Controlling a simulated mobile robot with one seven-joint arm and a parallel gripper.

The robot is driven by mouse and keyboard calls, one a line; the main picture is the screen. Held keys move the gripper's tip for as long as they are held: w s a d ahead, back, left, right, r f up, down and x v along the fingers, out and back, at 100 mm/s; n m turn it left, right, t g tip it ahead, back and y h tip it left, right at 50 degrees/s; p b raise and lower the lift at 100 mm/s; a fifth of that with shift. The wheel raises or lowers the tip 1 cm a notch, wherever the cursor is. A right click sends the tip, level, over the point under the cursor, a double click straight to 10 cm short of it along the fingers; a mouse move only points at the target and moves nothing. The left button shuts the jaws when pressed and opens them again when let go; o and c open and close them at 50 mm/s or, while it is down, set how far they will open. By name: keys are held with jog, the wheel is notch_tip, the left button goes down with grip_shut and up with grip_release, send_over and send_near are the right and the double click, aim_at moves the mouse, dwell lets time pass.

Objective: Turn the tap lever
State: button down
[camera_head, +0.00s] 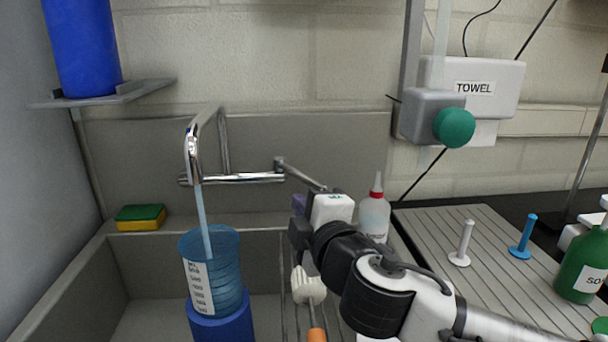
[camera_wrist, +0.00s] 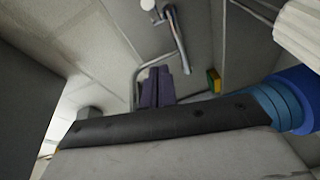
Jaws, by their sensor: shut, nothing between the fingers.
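The chrome tap (camera_head: 230,179) is on the wall behind the sink, and it also shows in the wrist view (camera_wrist: 177,35). A light blue stream of water (camera_head: 205,220) falls from its spout into a blue ribbed container (camera_head: 213,267). The tap lever (camera_head: 300,175) slants down to the right from the tap's right end. My gripper (camera_head: 298,204) is close to the lever's lower end, with its purple fingers partly hidden by my wrist. In the wrist view the purple fingers (camera_wrist: 157,86) are together and empty. I cannot tell whether they touch the lever.
A green and yellow sponge (camera_head: 140,217) lies on the sink's back left rim. A white-headed brush (camera_head: 308,287) is below my gripper. A ribbed drainboard (camera_head: 490,285) with pegs lies at right.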

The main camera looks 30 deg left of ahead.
aim_at(299, 175)
jog(key=w+a+f+p, duration=0.1)
jog(key=w+a+p, duration=0.4)
jog(key=p, duration=0.8)
jog(key=w, duration=0.3)
jog(key=shift+w+f+p, duration=0.15)
jog(key=shift+w+p, duration=0.1)
jog(key=shift+p, duration=0.15)
